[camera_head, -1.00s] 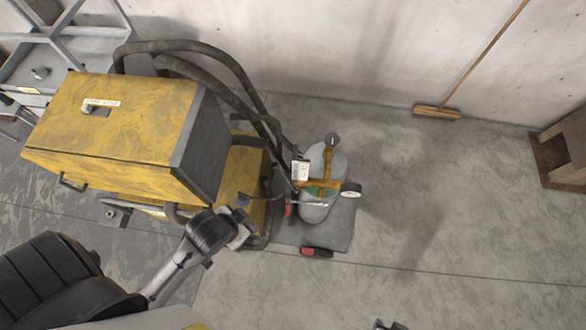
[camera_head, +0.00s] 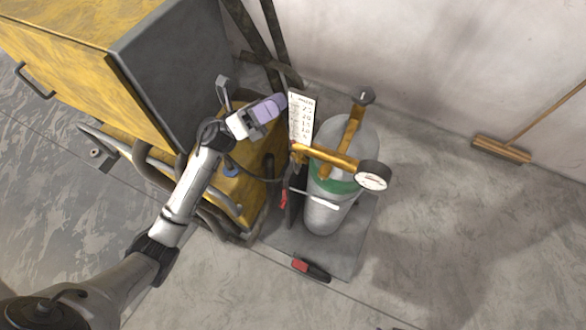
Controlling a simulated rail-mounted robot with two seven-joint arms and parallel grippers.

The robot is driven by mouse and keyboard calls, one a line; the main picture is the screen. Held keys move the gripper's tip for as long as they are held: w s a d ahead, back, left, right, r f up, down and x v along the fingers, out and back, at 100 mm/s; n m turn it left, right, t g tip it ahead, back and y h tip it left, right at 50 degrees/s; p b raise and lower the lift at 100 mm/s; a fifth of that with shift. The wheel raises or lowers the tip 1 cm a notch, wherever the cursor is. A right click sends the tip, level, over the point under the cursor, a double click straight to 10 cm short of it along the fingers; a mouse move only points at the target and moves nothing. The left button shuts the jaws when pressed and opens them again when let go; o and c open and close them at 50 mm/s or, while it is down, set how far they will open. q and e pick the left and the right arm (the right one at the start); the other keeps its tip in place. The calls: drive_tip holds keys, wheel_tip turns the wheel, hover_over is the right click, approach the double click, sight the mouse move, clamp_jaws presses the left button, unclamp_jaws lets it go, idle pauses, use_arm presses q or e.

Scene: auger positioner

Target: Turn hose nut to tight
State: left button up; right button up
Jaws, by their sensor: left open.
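A grey gas cylinder (camera_head: 328,214) stands upright with a green band at its shoulder. A yellow-brass regulator (camera_head: 330,156) with a round white-faced gauge (camera_head: 372,176) crosses its top. The hose nut seems to be at the regulator's left end (camera_head: 298,149); it is too small to make out clearly, and I cannot tell how tight it is. My left gripper (camera_head: 252,98) is open and empty, left of the regulator and apart from it. It is over the yellow machine's edge, just left of a white label card (camera_head: 300,118). My right gripper does not show.
A large yellow machine cabinet (camera_head: 75,55) with a dark end panel stands close on the left. Dark posts or hoses rise behind the label. A red-and-black tool (camera_head: 311,269) lies at the cylinder's front. A broom (camera_head: 502,149) leans on the wall; the floor at right is clear.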

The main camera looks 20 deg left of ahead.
sight(294, 154)
use_arm(q)
wheel_tip(294, 154, down, 13)
drive_tip(key=s+a+m+g+y+b, duration=0.1)
drive_tip(key=a+m+g+y+b, duration=0.1)
drive_tip(key=m+g+b, duration=1.05)
drive_tip(key=shift+s+d+f+m+g+y+p, duration=0.1)
drive_tip(key=shift+d+m+g+p, duration=0.3)
drive_tip(key=shift+d, duration=0.85)
drive_tip(key=shift+s+d+m+g+y+p, duration=0.2)
drive_tip(key=shift+d+m+p, duration=0.3)
drive_tip(key=shift+d, duration=0.8)
drive_tip(key=shift+s+d+f+m+g+p, duration=0.1)
drive_tip(key=shift+d+m+g+p, duration=0.35)
drive_tip(key=shift+d, duration=0.8)
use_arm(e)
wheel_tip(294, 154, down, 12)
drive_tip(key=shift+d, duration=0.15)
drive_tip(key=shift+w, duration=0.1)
use_arm(q)
drive_tip(key=shift+t, duration=0.3)
drive_tip(key=c, duration=0.9)
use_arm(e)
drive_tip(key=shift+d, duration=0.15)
